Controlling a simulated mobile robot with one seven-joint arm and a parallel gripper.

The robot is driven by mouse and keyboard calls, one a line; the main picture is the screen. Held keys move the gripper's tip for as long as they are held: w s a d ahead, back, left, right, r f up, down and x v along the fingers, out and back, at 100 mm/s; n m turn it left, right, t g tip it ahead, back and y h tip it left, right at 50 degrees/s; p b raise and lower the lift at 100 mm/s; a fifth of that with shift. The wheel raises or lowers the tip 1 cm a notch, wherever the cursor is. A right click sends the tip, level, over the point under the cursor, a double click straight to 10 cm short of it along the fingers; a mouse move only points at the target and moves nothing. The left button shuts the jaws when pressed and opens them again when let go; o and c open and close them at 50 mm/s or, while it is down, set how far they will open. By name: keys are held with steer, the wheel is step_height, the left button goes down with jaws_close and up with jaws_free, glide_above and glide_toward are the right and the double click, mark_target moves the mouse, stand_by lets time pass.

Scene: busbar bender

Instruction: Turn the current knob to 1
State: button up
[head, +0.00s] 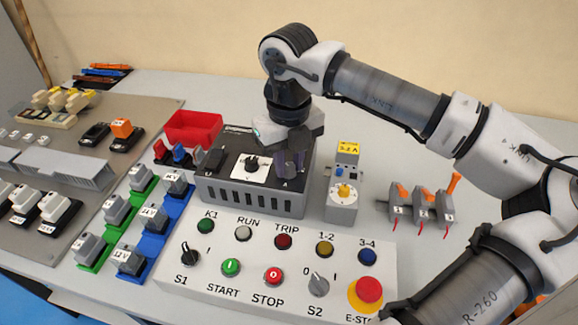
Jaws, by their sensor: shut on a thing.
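A dark grey box unit (249,195) with a slotted front stands at the middle of the table. A black knob (252,163) sits on a white dial plate on its top face. My gripper (291,168) points down over the right part of this top face, just behind a letter A, to the right of the white dial. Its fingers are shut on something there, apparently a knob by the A. The fingers hide that knob, so its pointer and scale cannot be read.
A white control panel (272,255) with lamps, buttons and a red emergency stop (369,289) lies in front. A grey unit with a yellow knob (344,192) stands close to the right. A red bin (193,127) is behind left. Orange-levered blocks (421,206) stand farther right.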

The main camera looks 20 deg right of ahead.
mark_target(289, 166)
steer(key=shift+n, duration=0.5)
steer(key=o, duration=1)
step_height(289, 166, up, 14)
steer(key=shift+f+b, duration=0.1)
steer(key=shift+b, duration=0.3)
